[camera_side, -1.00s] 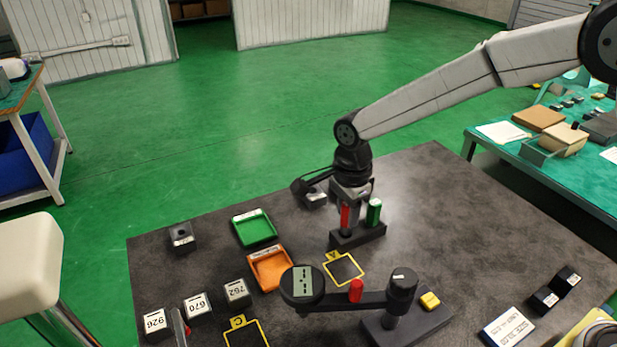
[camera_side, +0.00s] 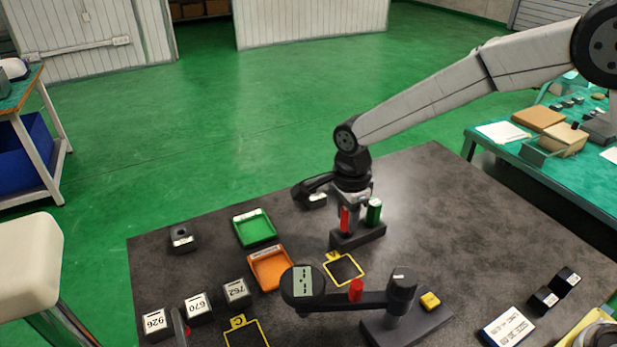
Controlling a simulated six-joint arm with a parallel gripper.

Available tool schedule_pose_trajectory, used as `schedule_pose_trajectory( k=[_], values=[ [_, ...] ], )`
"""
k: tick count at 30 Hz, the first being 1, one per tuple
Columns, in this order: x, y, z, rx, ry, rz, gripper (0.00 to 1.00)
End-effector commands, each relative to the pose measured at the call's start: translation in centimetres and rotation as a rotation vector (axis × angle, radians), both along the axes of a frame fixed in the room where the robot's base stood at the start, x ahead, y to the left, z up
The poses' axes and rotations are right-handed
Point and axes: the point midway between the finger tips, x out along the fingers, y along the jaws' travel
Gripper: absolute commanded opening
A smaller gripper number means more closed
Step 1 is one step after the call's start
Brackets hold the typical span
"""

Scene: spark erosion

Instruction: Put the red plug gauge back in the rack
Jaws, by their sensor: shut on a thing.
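The red plug gauge (camera_side: 344,219) is upright at the left side of the dark rack (camera_side: 371,238). My gripper (camera_side: 346,208) points down and is shut on it, covering its upper part. The gauge's lower end meets the rack in this view; I cannot tell how deep it sits in a hole. A green plug gauge (camera_side: 374,212) stands upright in the rack just to the right, close to my gripper.
A green tray (camera_side: 257,241) and an orange tray (camera_side: 287,279) lie left of the rack. A dial gauge stand (camera_side: 398,291) with a red knob (camera_side: 356,291) is in front. Several numbered blocks (camera_side: 196,306) stand at front left. The table right of the rack is clear.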

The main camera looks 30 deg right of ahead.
Motion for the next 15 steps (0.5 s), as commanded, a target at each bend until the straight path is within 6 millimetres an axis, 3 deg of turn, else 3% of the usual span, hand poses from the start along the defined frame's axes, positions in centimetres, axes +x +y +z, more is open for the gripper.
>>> schedule_pose_trajectory(
  k=[15],
  values=[
    [0.0, 0.0, -0.55, 0.0, 0.0, 0.0, 0.0]
  ],
)
